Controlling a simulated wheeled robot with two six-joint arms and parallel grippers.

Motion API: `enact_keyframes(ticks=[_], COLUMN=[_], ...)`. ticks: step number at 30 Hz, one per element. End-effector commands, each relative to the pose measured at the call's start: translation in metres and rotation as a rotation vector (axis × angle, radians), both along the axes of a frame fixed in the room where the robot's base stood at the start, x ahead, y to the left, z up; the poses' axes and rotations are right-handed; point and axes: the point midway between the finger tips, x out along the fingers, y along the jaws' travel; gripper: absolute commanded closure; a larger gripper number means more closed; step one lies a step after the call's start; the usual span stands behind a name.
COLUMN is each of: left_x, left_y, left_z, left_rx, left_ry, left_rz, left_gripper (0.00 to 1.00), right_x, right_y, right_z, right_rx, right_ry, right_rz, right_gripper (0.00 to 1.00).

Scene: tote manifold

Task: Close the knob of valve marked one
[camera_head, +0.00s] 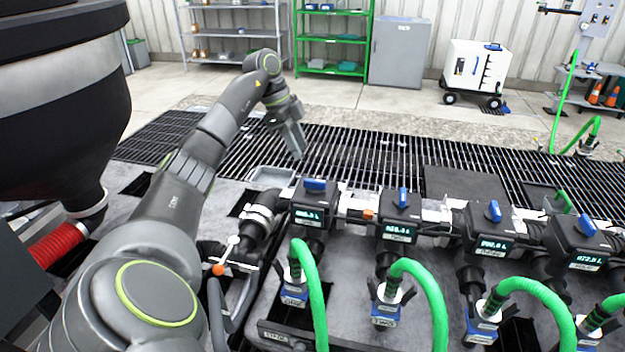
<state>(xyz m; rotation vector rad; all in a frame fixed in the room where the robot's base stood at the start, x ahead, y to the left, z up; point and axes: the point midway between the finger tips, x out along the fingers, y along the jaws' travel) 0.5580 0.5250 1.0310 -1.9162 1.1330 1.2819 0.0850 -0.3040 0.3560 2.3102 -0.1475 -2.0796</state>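Several black valve units with lit displays and blue knobs stand in a row across the manifold. The leftmost knob (314,184) lies crosswise on its unit (310,203). The second knob (403,197) points more front to back, as does the third knob (494,211). The fourth knob (586,225) is at the right edge. My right gripper is not in view.
Green hoses (315,285) rise in front of the valves. A lever with an orange ball (218,269) is at the left front. A black hopper (60,110) fills the upper left. Grating (350,150) lies behind; a white wheeled cart (475,68) stands far back.

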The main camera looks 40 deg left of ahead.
Motion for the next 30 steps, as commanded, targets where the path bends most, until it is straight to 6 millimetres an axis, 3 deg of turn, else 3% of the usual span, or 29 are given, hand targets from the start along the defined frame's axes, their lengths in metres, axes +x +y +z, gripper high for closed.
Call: enact_keyframes(ticks=[9,15,26,30], left_x=[0.011,0.016,0.018,0.018], left_y=[-0.023,-0.031,-0.032,-0.032], left_z=[-0.061,-0.083,-0.089,-0.089], left_rx=[-0.002,-0.001,0.0,0.0], left_ry=[0.002,0.001,-0.001,0.0], left_rz=[-0.001,0.001,0.0,0.0], left_gripper=[0.65,0.65,0.65,0.79], right_x=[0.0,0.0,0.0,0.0], right_y=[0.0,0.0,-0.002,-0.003], right_z=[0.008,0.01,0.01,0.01], right_rx=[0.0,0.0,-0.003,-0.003], right_ry=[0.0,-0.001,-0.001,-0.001], right_rz=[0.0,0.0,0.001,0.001], right_gripper=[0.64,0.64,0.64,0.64])
